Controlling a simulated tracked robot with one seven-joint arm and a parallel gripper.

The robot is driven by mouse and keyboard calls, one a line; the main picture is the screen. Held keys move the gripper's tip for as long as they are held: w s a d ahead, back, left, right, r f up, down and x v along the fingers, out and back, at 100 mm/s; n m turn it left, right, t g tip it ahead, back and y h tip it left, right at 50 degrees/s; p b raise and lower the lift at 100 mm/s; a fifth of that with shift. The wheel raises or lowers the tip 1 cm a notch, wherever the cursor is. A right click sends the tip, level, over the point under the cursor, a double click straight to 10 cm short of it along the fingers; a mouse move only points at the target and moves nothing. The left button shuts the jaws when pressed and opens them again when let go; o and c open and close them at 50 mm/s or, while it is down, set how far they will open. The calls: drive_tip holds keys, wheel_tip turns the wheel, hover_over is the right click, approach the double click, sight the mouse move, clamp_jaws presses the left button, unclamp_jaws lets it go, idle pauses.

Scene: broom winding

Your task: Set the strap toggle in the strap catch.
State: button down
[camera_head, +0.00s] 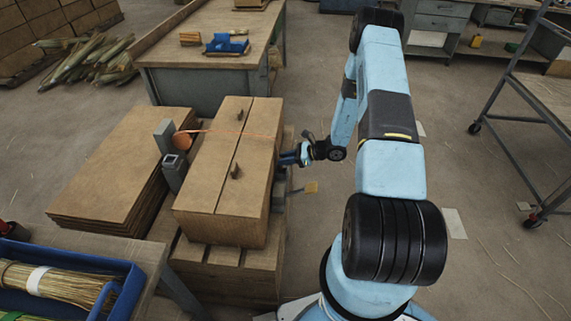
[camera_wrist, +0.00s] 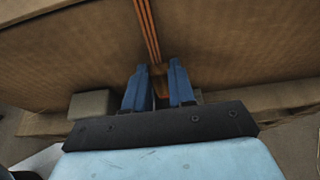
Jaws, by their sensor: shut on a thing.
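In the wrist view the strap (camera_wrist: 148,30) comes down the brown wall to my gripper (camera_wrist: 160,73), which is shut on the strap's end. The toggle is mostly hidden between the blue fingers. I cannot make out the catch for certain.
Grey blocks (camera_head: 173,172) stand left of the carton, beside a board stack (camera_head: 120,165). A grey block (camera_wrist: 92,105) sits left of my fingers in the wrist view. A workbench (camera_head: 205,65) stands behind, and a blue bin (camera_head: 75,275) is at front left.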

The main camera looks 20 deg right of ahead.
drive_tip(key=shift+f, duration=1.25)
drive_tip(key=c, duration=0.9)
unclamp_jaws()
drive_tip(key=shift+f, duration=0.1)
drive_tip(key=shift+c, duration=0.2)
